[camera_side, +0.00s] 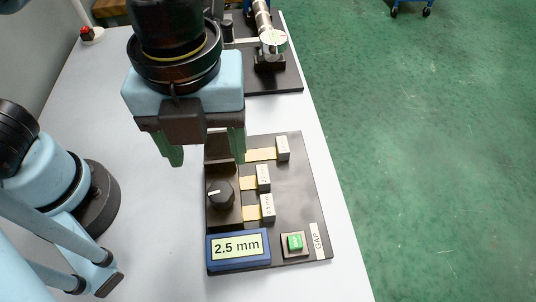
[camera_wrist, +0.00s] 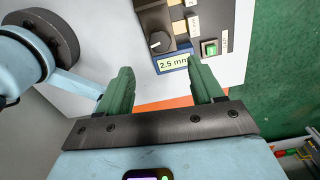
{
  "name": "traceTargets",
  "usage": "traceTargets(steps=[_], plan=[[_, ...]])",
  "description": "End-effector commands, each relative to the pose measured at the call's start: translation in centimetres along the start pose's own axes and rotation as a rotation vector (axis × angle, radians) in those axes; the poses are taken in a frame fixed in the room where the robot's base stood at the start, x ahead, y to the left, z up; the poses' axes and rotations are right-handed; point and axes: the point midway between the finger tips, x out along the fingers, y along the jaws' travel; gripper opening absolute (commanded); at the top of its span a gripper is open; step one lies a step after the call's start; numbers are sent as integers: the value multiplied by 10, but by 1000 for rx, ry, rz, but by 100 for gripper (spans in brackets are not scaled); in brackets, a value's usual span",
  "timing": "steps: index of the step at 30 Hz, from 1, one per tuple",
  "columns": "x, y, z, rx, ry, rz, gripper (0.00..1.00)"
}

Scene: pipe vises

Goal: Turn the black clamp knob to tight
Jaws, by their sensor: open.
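The black clamp knob (camera_side: 221,194) stands on the left part of a dark board (camera_side: 300,190), with a white mark on its top. It also shows in the wrist view (camera_wrist: 159,41), beyond my fingertips. My gripper (camera_side: 207,158) is open and empty, above the board's far left corner and apart from the knob. Its two green fingers show in the wrist view (camera_wrist: 160,82), spread wide. A blue-framed display (camera_side: 238,247) in front of the knob reads 2.5 mm.
Several light blocks (camera_side: 267,206) with yellow strips stand right of the knob. A green button (camera_side: 295,242) sits near a GAP label (camera_side: 317,241). Another dark fixture (camera_side: 275,65) with a pipe stands behind. The white table (camera_side: 160,230) is clear left of the board.

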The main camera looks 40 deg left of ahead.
Motion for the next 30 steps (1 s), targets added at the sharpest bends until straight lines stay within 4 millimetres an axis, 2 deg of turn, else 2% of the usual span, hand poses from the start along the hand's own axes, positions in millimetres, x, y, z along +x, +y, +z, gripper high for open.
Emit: traceTargets(steps=[6,17,20,23,30], plan=[[-14,0,0,0,0,0,67],[-15,0,0,-3,0,-1,67],[-13,0,8,-64,1,-15,67],[-8,-1,30,-247,7,-60,67],[14,12,119,-1030,52,-268,67]])
